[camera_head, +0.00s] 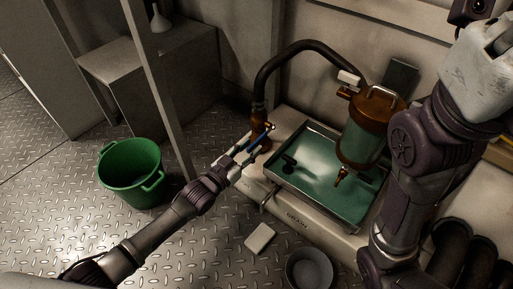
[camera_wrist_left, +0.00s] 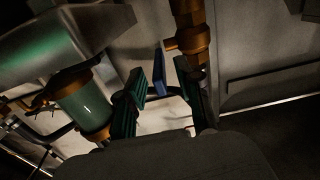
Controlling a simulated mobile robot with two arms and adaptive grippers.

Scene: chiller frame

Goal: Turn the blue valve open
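The blue valve handle (camera_head: 260,138) sits on the brass pipe fitting (camera_head: 259,117) at the foot of the dark curved hose, left of the tray. My left gripper (camera_head: 251,149) is right at the handle. In the left wrist view the two dark green finger pads of the left gripper (camera_wrist_left: 165,92) are apart. The brass fitting (camera_wrist_left: 190,38) rises just beyond. My right gripper is out of view.
A metal tray (camera_head: 318,213) with greenish liquid lies right of the valve, beside a brass-capped glass cylinder (camera_head: 363,138). A green bucket (camera_head: 130,172) stands on the floor at left, near a grey post (camera_head: 160,90). A round bowl (camera_head: 309,268) is in front.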

